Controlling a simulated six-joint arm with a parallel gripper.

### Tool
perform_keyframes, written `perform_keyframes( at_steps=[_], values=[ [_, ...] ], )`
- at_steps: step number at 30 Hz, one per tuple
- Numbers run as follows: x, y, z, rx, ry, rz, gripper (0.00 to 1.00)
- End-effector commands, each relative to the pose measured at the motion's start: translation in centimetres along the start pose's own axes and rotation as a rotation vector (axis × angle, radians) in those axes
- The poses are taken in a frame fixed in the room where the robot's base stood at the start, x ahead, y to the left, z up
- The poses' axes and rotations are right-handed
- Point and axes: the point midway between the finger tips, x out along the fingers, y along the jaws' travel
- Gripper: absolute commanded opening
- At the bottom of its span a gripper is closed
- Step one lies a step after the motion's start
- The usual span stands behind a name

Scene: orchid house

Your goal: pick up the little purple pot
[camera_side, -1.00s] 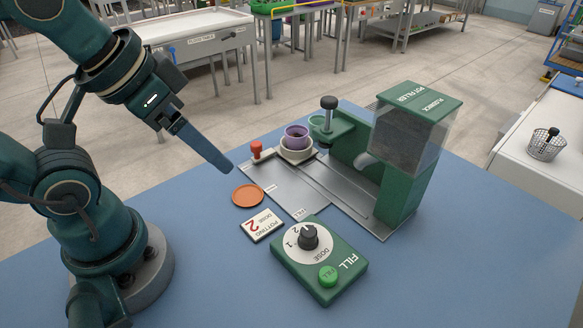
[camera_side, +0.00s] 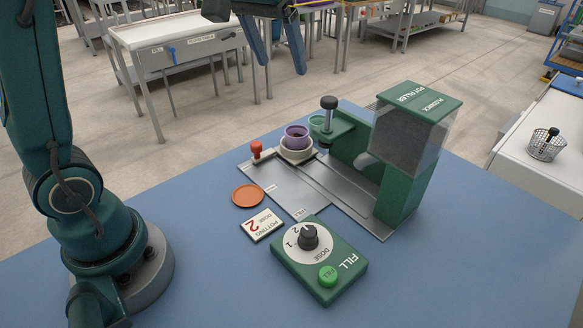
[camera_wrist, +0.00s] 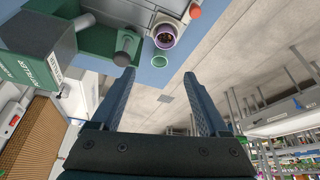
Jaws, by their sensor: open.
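The little purple pot (camera_side: 296,134) stands upright in a cream-coloured holder (camera_side: 297,154) on the metal plate of the pot filler, with dark contents inside. It also shows in the wrist view (camera_wrist: 167,37) near the top, beyond my fingertips. My gripper (camera_side: 286,67) is open and empty, pointing down, above and behind the pot in the side view. Its two blue fingers (camera_wrist: 158,82) are spread wide in the wrist view, with bare floor between them.
The green pot filler (camera_side: 405,150) with its clear hopper stands right of the pot; a dark-knobbed post (camera_side: 328,112) is close beside it. Blue table is clear in front.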

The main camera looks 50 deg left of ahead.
Motion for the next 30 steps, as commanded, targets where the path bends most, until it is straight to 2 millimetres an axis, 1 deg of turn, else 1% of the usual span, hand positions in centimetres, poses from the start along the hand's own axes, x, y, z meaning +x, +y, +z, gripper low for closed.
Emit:
perform_keyframes(
  at_steps=[1,6,14,23,24,28,30],
  values=[
    [0.7,-0.1,-0.6,-0.012,-0.005,-0.006,0.78],
    [2.2,-0.5,-2.2,-0.043,-0.013,-0.021,0.78],
    [4.4,-1.0,-3.8,-0.083,-0.022,-0.039,0.78],
    [7.2,-1.0,-2.5,-0.083,-0.025,-0.040,0.78],
    [7.9,-1.0,-2.2,-0.082,-0.026,-0.041,0.78],
    [9.8,-1.0,-1.3,-0.081,-0.026,-0.041,0.78],
    [11.3,-1.0,-0.7,-0.081,-0.027,-0.041,0.78]
  ],
)
